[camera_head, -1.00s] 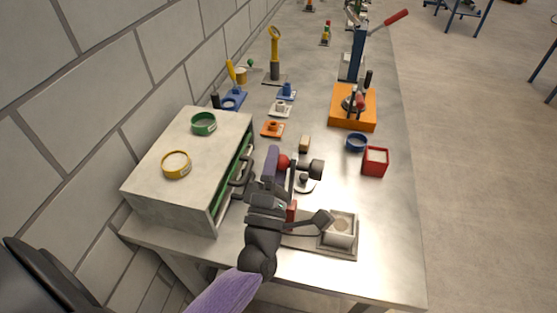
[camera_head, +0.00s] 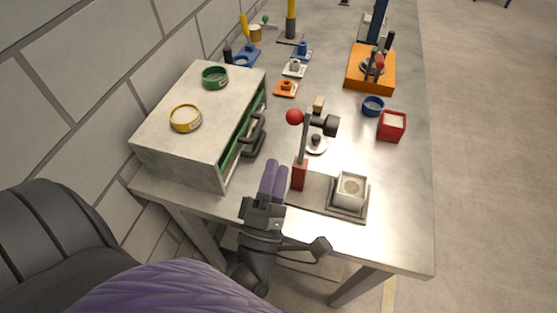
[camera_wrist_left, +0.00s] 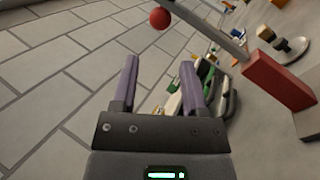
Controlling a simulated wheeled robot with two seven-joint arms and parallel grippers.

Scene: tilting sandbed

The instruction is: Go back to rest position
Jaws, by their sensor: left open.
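My left gripper (camera_head: 272,172) is over the table's near edge, left of the tilting sandbed. Its two purple fingers are apart with nothing between them; they also show in the left wrist view (camera_wrist_left: 160,65). The sandbed has a pale square box (camera_head: 351,192) on a grey plate, a red post (camera_head: 299,174) and a lever arm with a red ball (camera_head: 294,117). The ball and the red post also show in the left wrist view, clear of the fingers. My right gripper is in neither view.
A grey drawer cabinet (camera_head: 190,142) stands left of my gripper, with a yellow ring (camera_head: 186,118) and a green ring (camera_head: 215,77) on top. A red box (camera_head: 392,126), blue ring (camera_head: 373,106) and orange base (camera_head: 360,72) stand farther back. The right table strip is clear.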

